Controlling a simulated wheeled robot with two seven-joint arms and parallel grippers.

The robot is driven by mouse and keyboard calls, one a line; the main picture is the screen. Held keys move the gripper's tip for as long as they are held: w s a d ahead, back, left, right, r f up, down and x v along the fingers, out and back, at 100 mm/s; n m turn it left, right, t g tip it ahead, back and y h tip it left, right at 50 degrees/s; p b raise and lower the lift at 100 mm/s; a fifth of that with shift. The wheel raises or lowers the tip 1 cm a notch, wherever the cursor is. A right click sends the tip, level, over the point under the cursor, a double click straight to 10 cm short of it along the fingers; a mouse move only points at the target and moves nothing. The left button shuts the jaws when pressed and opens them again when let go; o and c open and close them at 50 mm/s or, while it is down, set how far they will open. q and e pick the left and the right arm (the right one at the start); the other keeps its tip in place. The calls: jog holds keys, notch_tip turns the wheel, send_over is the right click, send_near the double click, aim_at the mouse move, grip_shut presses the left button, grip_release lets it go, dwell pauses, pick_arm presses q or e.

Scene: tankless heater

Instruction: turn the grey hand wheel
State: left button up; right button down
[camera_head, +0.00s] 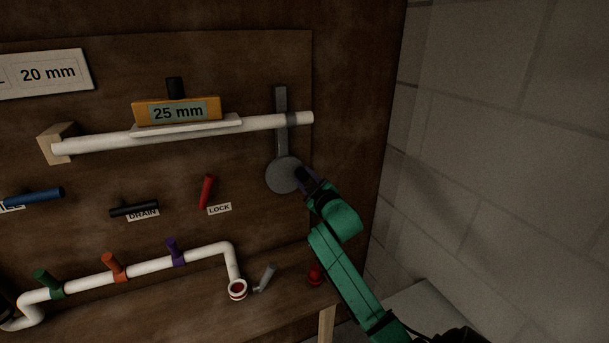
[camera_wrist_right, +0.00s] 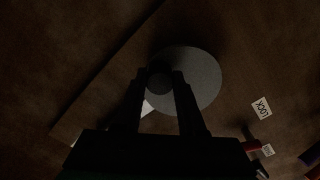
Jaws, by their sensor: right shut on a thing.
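The grey hand wheel (camera_head: 281,176) is a flat round disc on the brown wooden panel, below a grey vertical bar. It also shows in the right wrist view (camera_wrist_right: 205,82), dimly lit. My right gripper (camera_head: 304,179) is at the wheel's right side, its arm coming up from the lower right. In the right wrist view my right gripper (camera_wrist_right: 163,82) has its two fingers around a dark round knob (camera_wrist_right: 159,73) on the wheel's face, and it is shut on that knob. The exact contact is dark. My left gripper is not in view.
A white pipe (camera_head: 270,122) with an orange 25 mm gauge (camera_head: 177,111) runs above. A red lever (camera_head: 207,191) with a LOCK label (camera_head: 219,209) is left of the wheel. A lower white pipe (camera_head: 140,268) carries coloured handles. A block wall (camera_head: 510,150) stands at right.

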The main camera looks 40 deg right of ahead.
jog(key=shift+f+m, duration=0.25)
jog(key=shift+m, duration=0.25)
jog(key=c, duration=0.5)
grip_release()
jog(key=b+v, duration=0.3)
jog(key=v, duration=1.1)
jog(key=shift+s+b, duration=0.25)
jog(key=shift+b, duration=0.05)
jog(key=shift+a, duration=0.15)
